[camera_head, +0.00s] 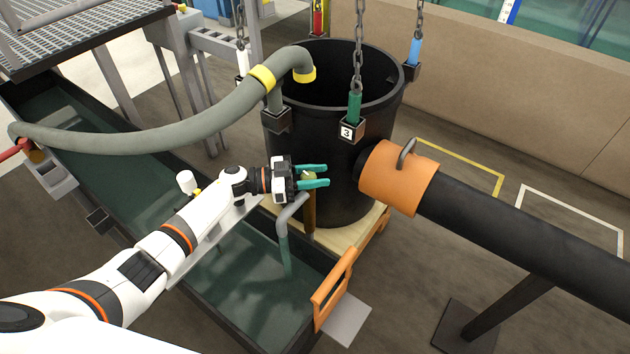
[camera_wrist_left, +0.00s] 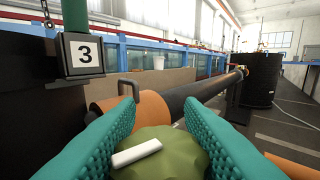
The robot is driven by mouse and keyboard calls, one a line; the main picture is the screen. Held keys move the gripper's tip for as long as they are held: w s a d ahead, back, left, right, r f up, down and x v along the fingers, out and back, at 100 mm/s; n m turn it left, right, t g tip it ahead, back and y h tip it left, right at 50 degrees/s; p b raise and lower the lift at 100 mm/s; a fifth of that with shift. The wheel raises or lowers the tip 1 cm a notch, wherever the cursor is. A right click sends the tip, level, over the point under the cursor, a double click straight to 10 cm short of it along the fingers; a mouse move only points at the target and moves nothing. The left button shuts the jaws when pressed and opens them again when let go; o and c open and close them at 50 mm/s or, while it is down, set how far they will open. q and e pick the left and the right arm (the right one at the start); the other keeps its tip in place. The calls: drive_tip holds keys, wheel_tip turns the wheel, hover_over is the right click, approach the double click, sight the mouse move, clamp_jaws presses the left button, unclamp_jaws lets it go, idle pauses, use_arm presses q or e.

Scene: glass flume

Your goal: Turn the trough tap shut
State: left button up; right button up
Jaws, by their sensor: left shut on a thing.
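My left gripper (camera_head: 324,175) has its teal fingers closed around the trough tap's olive-green knob (camera_wrist_left: 160,150). A white bar lies across the knob's top, pointing toward the upper right in the wrist view. In the head view the fingers mostly hide the knob. Below them stands the tap's brownish post (camera_head: 309,212), beside a grey bent spout (camera_head: 284,225) that reaches down toward the water. The trough (camera_head: 222,318) is long and dark, with green water in it. My right gripper is not in view.
A large black tub (camera_head: 347,190) stands close behind the gripper, with chains (camera_head: 357,50) hanging at its rim. A grey hose (camera_head: 130,138) arches over the trough. An orange-collared pipe (camera_head: 398,178) is at the right. An orange bracket (camera_head: 332,290) stands at the trough's near end.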

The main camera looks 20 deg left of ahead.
use_arm(q)
drive_tip(key=m+g+b, duration=0.2)
drive_tip(key=g+b, duration=0.1)
drive_tip(key=m+g+h+b, duration=0.1)
drive_tip(key=shift+s+f+b, duration=0.2)
drive_tip(key=shift+f+b, duration=0.1)
drive_tip(key=shift+f, duration=0.05)
drive_tip(key=shift+s+d+r+m+g+b, duration=0.15)
drive_tip(key=shift+m+g+b, duration=0.25)
drive_tip(key=shift+g+b, duration=0.3)
drive_tip(key=shift+s+a+r+m+g+b, duration=0.1)
drive_tip(key=shift+m+g+b, duration=0.35)
drive_tip(key=shift+g, duration=0.35)
drive_tip(key=shift+d, duration=0.1)
drive_tip(key=o, duration=1)
drive_tip(key=shift+w, duration=0.1)
wheel_tip(320, 180, up, 10)
drive_tip(key=shift+r+p, duration=0.1)
drive_tip(key=shift+p, duration=0.35)
